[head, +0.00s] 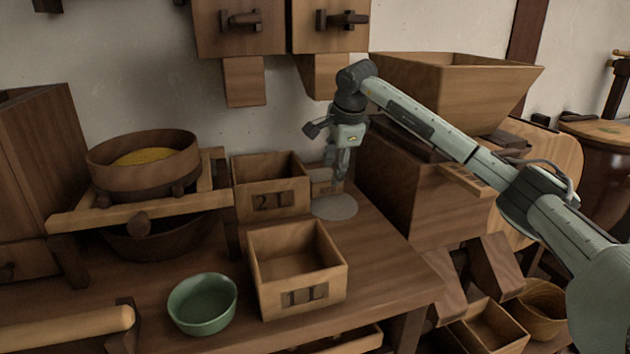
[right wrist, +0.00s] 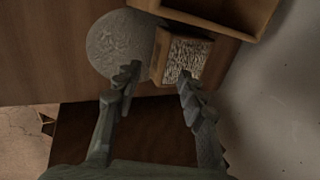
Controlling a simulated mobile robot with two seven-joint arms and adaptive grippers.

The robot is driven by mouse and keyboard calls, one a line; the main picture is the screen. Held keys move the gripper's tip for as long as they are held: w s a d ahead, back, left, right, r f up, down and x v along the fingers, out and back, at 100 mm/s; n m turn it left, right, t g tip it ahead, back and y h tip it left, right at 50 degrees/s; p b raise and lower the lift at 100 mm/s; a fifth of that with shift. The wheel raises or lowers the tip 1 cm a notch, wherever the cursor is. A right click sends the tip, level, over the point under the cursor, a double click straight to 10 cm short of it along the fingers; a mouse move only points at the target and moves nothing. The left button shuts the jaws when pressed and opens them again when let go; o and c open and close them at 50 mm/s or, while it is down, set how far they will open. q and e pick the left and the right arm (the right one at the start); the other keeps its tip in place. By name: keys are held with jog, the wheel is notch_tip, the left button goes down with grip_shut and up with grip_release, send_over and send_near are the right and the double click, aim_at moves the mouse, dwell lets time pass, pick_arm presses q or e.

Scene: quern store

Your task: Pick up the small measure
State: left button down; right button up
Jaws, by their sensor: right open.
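A small square wooden box (right wrist: 158,52), seemingly the small measure, shows in the right wrist view with a grey speckled inside or fill. In the head view it (head: 320,182) is partly hidden behind my right gripper (head: 339,174). A round grey disc (head: 336,207) lies beside it; the disc also shows in the right wrist view (right wrist: 112,45). My right gripper (right wrist: 158,77) is open and empty, pointing down. In the wrist view one fingertip overlaps the box and the other overlaps the disc; whether they touch, I cannot tell. My left gripper is out of view.
A wooden box marked 2L (head: 270,203) stands just left of the small box. An empty 1L box (head: 298,298) and a green bowl (head: 203,325) stand nearer the front. A large wooden hopper (head: 450,90) and its stand crowd the right side.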

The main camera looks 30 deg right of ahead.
aim_at(328, 187)
jog(key=shift+x, duration=0.75)
jog(key=x, duration=0.5)
jog(key=shift+a, duration=0.2)
grip_shut()
